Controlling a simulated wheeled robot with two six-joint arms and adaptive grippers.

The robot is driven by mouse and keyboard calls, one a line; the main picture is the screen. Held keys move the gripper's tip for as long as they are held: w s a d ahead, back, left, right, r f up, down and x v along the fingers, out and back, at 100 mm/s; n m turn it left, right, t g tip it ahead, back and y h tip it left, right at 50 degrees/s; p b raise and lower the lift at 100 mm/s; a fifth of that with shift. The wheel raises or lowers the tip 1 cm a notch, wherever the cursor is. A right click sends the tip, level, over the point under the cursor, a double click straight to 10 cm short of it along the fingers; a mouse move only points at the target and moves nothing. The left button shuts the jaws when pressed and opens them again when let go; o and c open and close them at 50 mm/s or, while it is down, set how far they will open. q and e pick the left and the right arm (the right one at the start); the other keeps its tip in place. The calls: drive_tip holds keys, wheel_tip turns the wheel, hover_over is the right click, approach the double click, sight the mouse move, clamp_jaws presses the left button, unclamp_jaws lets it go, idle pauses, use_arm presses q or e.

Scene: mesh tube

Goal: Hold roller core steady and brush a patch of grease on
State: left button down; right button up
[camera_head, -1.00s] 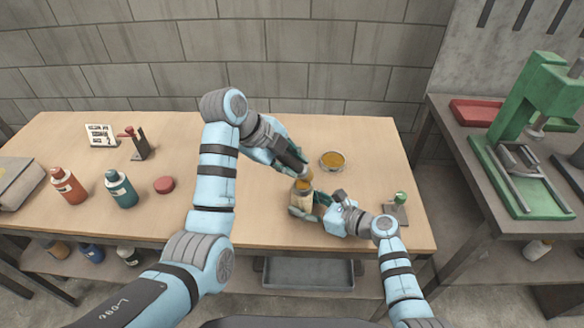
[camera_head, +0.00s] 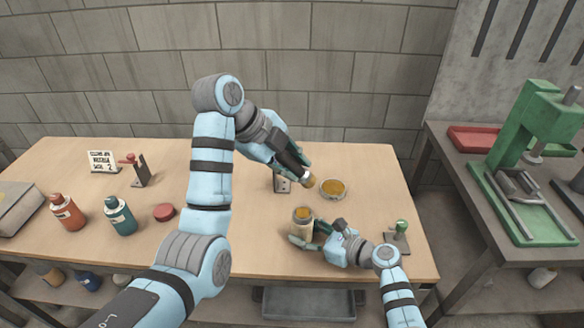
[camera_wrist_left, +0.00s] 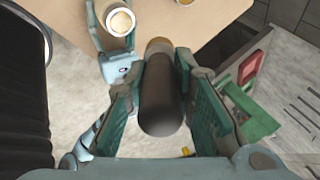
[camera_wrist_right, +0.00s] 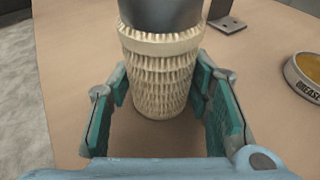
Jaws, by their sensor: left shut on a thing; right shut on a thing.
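A cream mesh roller core (camera_head: 302,225) stands upright near the table's front, amber at its top in the head view. My right gripper (camera_head: 302,237) is shut on its lower part; the right wrist view shows its ribbed wall (camera_wrist_right: 162,75) between the fingers. My left gripper (camera_head: 297,168) is shut on a dark-handled brush, whose tan tip (camera_head: 310,181) is behind and above the core, apart from it. The brush handle (camera_wrist_left: 160,100) fills the left wrist view. The grease dish (camera_head: 334,188) lies just right of the brush tip; its label shows in the right wrist view (camera_wrist_right: 306,78).
A green-knobbed block (camera_head: 398,238) is right of my right gripper. Bottles (camera_head: 120,216) and a red lid (camera_head: 164,212) are at left. A green press (camera_head: 525,150) stands on the right bench.

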drive_tip(key=o, duration=0.9)
drive_tip(key=shift+o, duration=0.2)
drive_tip(key=v, duration=1.2)
